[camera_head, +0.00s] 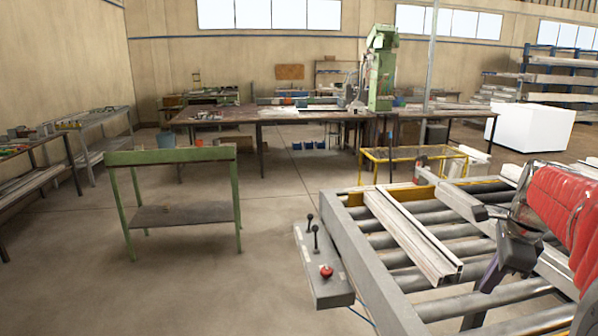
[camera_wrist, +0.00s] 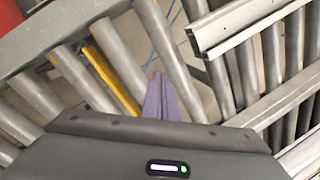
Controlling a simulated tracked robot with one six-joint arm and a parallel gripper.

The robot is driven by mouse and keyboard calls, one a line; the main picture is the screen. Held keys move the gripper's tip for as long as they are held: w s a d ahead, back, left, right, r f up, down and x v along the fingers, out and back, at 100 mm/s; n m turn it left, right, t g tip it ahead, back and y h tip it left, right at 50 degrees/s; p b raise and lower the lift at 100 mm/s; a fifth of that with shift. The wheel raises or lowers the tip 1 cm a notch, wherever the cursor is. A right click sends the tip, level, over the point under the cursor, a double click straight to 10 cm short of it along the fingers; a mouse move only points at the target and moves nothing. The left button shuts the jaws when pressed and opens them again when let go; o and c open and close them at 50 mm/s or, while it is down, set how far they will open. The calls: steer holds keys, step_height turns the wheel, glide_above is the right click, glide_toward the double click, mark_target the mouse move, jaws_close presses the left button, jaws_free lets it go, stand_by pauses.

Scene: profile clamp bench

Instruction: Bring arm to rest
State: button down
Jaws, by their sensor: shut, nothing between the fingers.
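My gripper (camera_head: 490,282) hangs at the right of the head view, over the roller bench (camera_head: 385,290), with its tip pointing down and left. My arm in its red cover runs up to the right edge. In the wrist view, the purple-grey fingers of my gripper (camera_wrist: 162,85) are together with nothing between them, above the rollers. Pale metal profiles (camera_head: 412,238) lie side by side across the rollers, left of my gripper and apart from it. A profile (camera_wrist: 245,25) also shows at the upper right of the wrist view.
A control box (camera_head: 322,270) with two levers and a red button is on the bench's left side. A green-framed stand (camera_head: 170,215) is on the floor at left. A long worktable (camera_head: 230,140) with a green machine (camera_head: 381,70) stands behind. Open floor lies between them.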

steer(key=s+a+n, duration=0.1)
steer(key=a+n, duration=0.1)
steer(key=s+a+f+n, duration=0.1)
steer(key=a+n, duration=0.1)
steer(key=n, duration=0.1)
steer(key=s+a+n, duration=0.1)
steer(key=n, duration=0.1)
steer(key=shift+s+a+f+n, duration=0.4)
steer(key=s+a+n, duration=0.1)
steer(key=a+n, duration=0.1)
steer(key=s+a+f+n, duration=0.1)
steer(key=s+a+n, duration=0.2)
steer(key=a+n, duration=0.1)
steer(key=shift+s+a+f+n+t+h, duration=0.2)
steer(key=shift+s+a+n+t+h, duration=0.1)
steer(key=shift+n+h, duration=0.1)
steer(key=s+a+f+n+t, duration=0.1)
steer(key=s+a+n+t, duration=0.1)
steer(key=s+a+n, duration=0.6)
steer(key=s+a, duration=0.2)
steer(key=a, duration=0.3)
steer(key=shift+a+n+y, duration=0.3)
steer(key=shift+n+y, duration=0.1)
